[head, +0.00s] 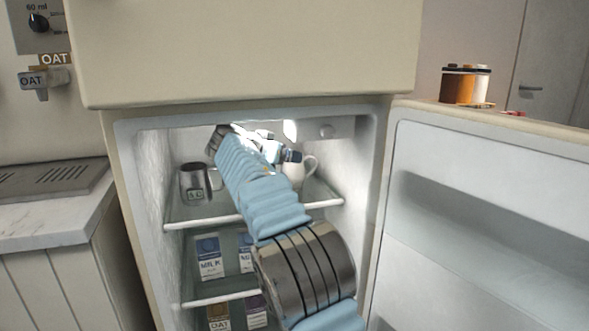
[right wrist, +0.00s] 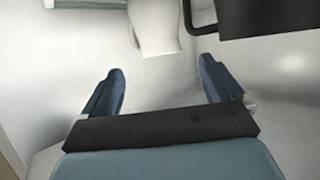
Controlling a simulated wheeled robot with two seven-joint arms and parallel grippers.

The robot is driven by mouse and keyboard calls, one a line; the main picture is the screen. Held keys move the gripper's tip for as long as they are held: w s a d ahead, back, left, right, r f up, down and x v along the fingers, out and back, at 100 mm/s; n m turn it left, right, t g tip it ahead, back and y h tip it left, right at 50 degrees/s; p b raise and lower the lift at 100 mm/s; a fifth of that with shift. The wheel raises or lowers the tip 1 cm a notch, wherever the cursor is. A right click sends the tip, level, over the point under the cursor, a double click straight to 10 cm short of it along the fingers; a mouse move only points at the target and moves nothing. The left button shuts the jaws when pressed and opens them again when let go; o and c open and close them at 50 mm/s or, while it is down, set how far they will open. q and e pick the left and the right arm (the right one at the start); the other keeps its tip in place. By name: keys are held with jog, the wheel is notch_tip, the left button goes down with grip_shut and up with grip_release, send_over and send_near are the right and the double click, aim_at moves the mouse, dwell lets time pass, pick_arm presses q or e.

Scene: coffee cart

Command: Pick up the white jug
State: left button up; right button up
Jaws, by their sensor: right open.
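The white jug (head: 298,172) stands on the top shelf of the open fridge, right of the middle, with its handle to the right. My right arm reaches into the fridge and hides part of the jug in the head view. In the right wrist view, the white jug (right wrist: 156,38) shows ahead of my right gripper (right wrist: 160,66), roughly between the lines of its two blue fingers. The fingers are apart with nothing between them, and the jug appears beyond their tips. My left gripper is in neither view.
A metal jug (head: 194,183) with a label stands left on the top shelf (head: 200,222). Milk cartons (head: 209,257) stand on the shelf below, oat cartons (head: 218,316) lower. The fridge door (head: 480,220) stands open at right. A dark object (right wrist: 262,16) shows at upper right in the wrist view.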

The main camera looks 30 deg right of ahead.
jog(key=p+x, duration=0.2)
jog(key=x, duration=0.4)
jog(key=shift+w+d+f, duration=0.15)
jog(key=shift+d, duration=0.15)
jog(key=shift+w+d+f+p, duration=0.25)
jog(key=shift+d+f+p, duration=0.05)
jog(key=shift+d, duration=0.05)
grip_shut()
jog(key=shift+r, duration=0.15)
jog(key=s+a+r+b, duration=0.1)
jog(key=s+a+b, duration=0.7)
jog(key=s, duration=0.7)
jog(key=shift+a+b, duration=0.35)
jog(key=shift+a, duration=0.65)
